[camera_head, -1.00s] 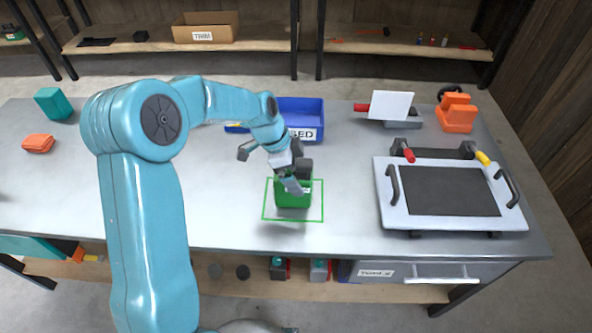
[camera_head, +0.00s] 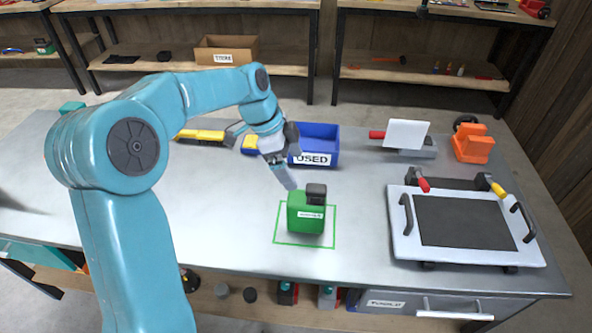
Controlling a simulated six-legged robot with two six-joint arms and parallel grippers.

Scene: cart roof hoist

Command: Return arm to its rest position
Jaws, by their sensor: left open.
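My left arm comes in from the left and bends over the workbench. Its gripper (camera_head: 264,158) is open and empty, above and to the left of a green box-shaped item with a dark cap (camera_head: 304,215). The item stands upright inside a green outlined square (camera_head: 282,243) on the bench top. The gripper is apart from the item. My right gripper is not in view.
A blue bin labelled USED (camera_head: 325,146) stands just behind the gripper. Yellow pieces (camera_head: 199,135) lie left of it. A white-framed dark plate with handles (camera_head: 465,222) and an orange block (camera_head: 473,147) occupy the bench's right side. The bench's left-middle (camera_head: 215,210) is clear.

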